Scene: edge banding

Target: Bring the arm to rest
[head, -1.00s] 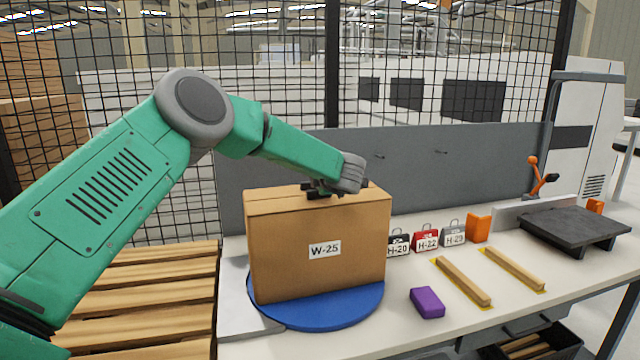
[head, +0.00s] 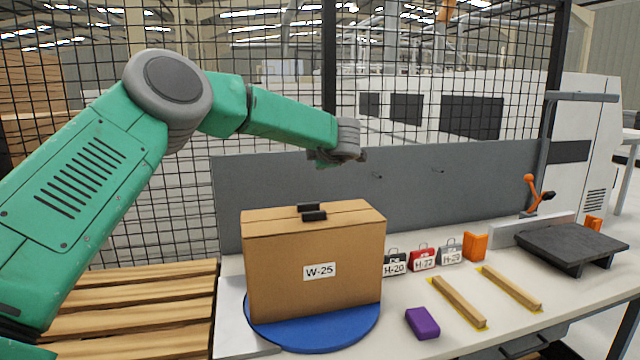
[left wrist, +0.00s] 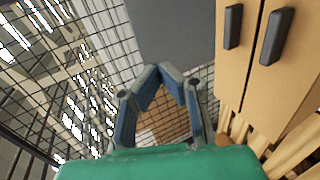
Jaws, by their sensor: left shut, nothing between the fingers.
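My left arm comes in from the left in the head view. Its gripper (head: 340,152) is raised above and behind the cardboard box (head: 340,245) labelled W-25, clear of it; the wrist mostly hides the fingers there. In the left wrist view the gripper (left wrist: 160,71) has its fingertips together with nothing between them. The box stands upright on a blue round turntable (head: 310,338). Two black grips (head: 312,213) are on its top, and they also show in the left wrist view (left wrist: 276,36). My right gripper is out of view.
A grey panel (head: 290,170) and wire fence stand behind the bench. Wooden pallets (head: 140,310) lie left.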

